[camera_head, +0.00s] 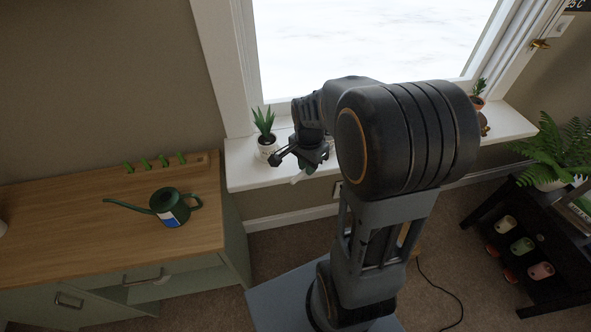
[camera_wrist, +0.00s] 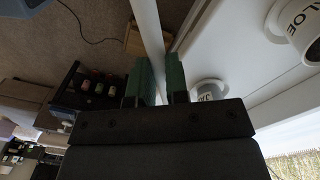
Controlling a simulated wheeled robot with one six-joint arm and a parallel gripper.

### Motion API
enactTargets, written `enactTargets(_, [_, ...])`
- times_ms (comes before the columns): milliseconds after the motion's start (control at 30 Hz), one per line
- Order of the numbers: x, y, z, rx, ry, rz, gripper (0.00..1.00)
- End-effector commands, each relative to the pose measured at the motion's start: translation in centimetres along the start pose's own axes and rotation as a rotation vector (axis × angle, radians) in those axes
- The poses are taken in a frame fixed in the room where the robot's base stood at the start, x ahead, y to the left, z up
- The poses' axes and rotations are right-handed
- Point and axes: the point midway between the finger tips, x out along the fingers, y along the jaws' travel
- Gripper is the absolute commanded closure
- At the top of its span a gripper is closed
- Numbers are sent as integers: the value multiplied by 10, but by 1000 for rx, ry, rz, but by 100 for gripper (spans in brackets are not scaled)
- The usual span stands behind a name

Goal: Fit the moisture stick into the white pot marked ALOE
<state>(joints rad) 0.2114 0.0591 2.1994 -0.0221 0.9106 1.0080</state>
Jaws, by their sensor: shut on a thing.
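The white pot marked ALOE (camera_wrist: 300,28) is cut off at the upper right of the wrist view, standing on the white sill. In the head view, a white pot (camera_head: 267,151) with a spiky green plant stands on the sill, left of my gripper. My gripper (camera_head: 300,158) is shut on the moisture stick, just right of that pot and by the sill's front edge. A pale piece (camera_head: 298,178), apparently part of the stick, shows below the jaws. In the wrist view, green parts (camera_wrist: 146,82) show at the jaws. The stick's full length and its tip cannot be made out.
A second labelled white pot (camera_wrist: 208,88) stands farther along the sill; my arm hides it in the head view. A green watering can (camera_head: 172,208) and a wooden rack (camera_head: 195,161) with green pieces are on the left cabinet. A fern (camera_head: 560,150) stands at right.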

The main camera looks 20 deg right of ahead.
Motion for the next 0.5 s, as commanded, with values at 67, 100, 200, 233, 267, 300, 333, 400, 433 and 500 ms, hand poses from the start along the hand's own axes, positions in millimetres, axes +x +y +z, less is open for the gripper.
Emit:
enactTargets(67, [8,-18,-7,-2,-2,4,100])
enactTargets(100, [12,-26,-10,-2,-2,4,100])
enactTargets(200, [31,-39,-15,-2,-3,4,100])
enactTargets(233, [35,-42,-16,-1,-2,3,100])
enactTargets(267, [38,-46,-17,-1,-2,3,100])
enactTargets(300, [42,-49,-19,-1,-1,3,100])
enactTargets(333, [45,-51,-20,-1,-1,2,100])
enactTargets(400, [50,-56,-21,-1,-1,1,100])
enactTargets(433, [51,-57,-22,-1,0,1,100])
enactTargets(500, [54,-59,-22,-1,0,1,100])
